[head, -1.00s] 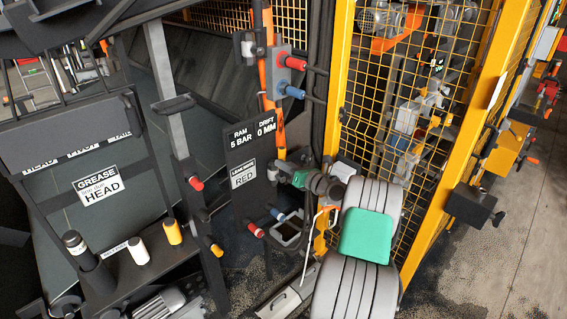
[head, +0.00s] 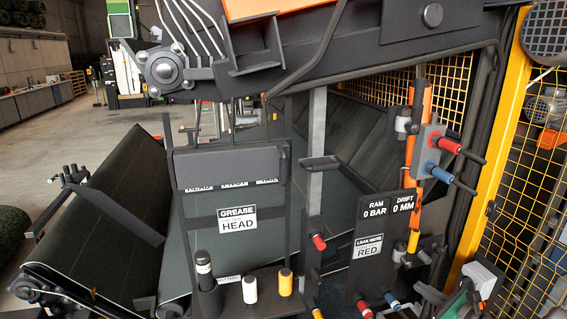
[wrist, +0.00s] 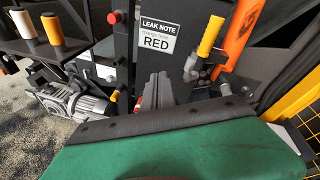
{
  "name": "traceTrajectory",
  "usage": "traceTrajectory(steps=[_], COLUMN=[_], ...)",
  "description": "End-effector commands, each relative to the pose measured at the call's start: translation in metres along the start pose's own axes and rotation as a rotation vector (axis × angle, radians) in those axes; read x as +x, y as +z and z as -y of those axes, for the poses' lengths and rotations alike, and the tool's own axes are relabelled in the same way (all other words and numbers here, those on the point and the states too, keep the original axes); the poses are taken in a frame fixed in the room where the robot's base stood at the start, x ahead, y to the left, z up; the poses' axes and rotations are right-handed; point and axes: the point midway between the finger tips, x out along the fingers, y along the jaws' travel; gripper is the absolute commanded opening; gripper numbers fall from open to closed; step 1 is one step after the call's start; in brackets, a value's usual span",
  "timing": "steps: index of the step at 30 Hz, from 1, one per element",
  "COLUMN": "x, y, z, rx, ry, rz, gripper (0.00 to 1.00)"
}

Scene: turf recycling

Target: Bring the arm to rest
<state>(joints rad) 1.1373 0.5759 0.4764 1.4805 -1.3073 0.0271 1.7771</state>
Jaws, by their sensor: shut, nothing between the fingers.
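In the wrist view my gripper (wrist: 158,82) shows just beyond the green padded cover, its grey fingers close together with nothing held. It points toward the dark panel with the LEAK NOTE RED label (wrist: 157,36). Whether the fingertips touch anything there is hard to tell. In the head view only a green and grey part at the bottom right edge looks like my arm; my gripper is not clearly seen there.
The head view shows a display (head: 388,207) reading RAM 0 BAR, DRIFT 0 MM. Red and blue handles (head: 447,146), an orange cylinder (head: 418,120) and yellow mesh fencing (head: 520,165) crowd the right. A shelf holds several bottles (head: 250,289). Open floor lies far left.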

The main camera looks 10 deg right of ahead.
Motion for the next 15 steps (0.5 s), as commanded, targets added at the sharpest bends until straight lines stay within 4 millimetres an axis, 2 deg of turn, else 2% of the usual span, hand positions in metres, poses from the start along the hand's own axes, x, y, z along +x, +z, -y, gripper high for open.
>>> traceTrajectory(steps=[3,5,6,8,9,12,14,15], x=[-0.006,-0.016,-0.025,-0.043,-0.059,-0.107,-0.138,-0.156], y=[-0.058,-0.088,-0.105,-0.126,-0.136,-0.144,-0.132,-0.119], z=[-0.051,-0.083,-0.105,-0.136,-0.155,-0.192,-0.213,-0.223], rx=[-0.351,-0.499,-0.584,-0.698,-0.769,-0.936,-1.035,-1.095], ry=[0.175,0.296,0.384,0.520,0.614,0.864,1.043,1.160], rz=[-0.144,-0.197,-0.221,-0.240,-0.245,-0.234,-0.205,-0.184], gripper=[0.00,0.00,0.00,0.00,0.00,0.00,0.00,0.00])
